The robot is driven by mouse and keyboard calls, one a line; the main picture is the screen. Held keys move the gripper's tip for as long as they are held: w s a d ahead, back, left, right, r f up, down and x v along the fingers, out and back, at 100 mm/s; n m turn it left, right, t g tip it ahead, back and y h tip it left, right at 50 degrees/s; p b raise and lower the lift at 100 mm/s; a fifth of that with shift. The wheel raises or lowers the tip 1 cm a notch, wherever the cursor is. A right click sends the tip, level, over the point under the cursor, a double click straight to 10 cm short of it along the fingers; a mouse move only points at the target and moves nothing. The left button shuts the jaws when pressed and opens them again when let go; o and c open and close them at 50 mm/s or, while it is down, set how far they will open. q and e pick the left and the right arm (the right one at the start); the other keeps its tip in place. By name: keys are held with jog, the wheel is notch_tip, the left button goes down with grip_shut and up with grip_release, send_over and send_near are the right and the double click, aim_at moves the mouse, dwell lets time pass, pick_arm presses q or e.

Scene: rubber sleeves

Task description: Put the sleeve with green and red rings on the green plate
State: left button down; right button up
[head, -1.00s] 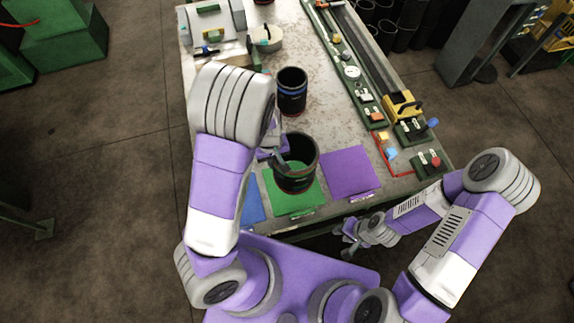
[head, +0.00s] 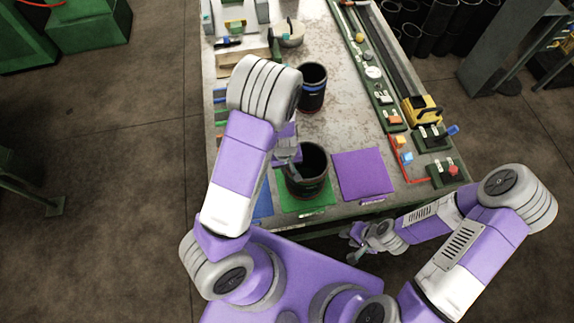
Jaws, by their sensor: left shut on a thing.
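A dark sleeve (head: 309,181) with a thin red ring, and what looks like green near its lower end, stands upright over the green plate (head: 290,204). I cannot tell whether its base touches the plate. My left gripper (head: 293,160) is shut on the sleeve's left wall near the rim; my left arm partly hides the fingers. My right gripper (head: 352,241) is open and empty, low in front of the table's near edge.
Another dark sleeve (head: 313,97) with a blue ring stands behind. A purple plate (head: 363,174) lies to the right and a blue plate (head: 263,205) to the left, partly hidden. A rail with a yellow block (head: 422,109) runs along the table's right side.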

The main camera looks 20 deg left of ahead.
pick_arm(q)
jog(key=shift+f, duration=0.15)
jog(key=c, duration=1.1)
grip_release()
jog(key=r+p, duration=0.1)
jog(key=r, duration=0.3)
jog(key=r+p, duration=0.1)
jog(key=r, duration=0.3)
jog(key=r+p, duration=0.1)
jog(key=r, duration=0.3)
jog(key=shift+s+a+r, duration=0.2)
jog(key=shift+s+a, duration=0.05)
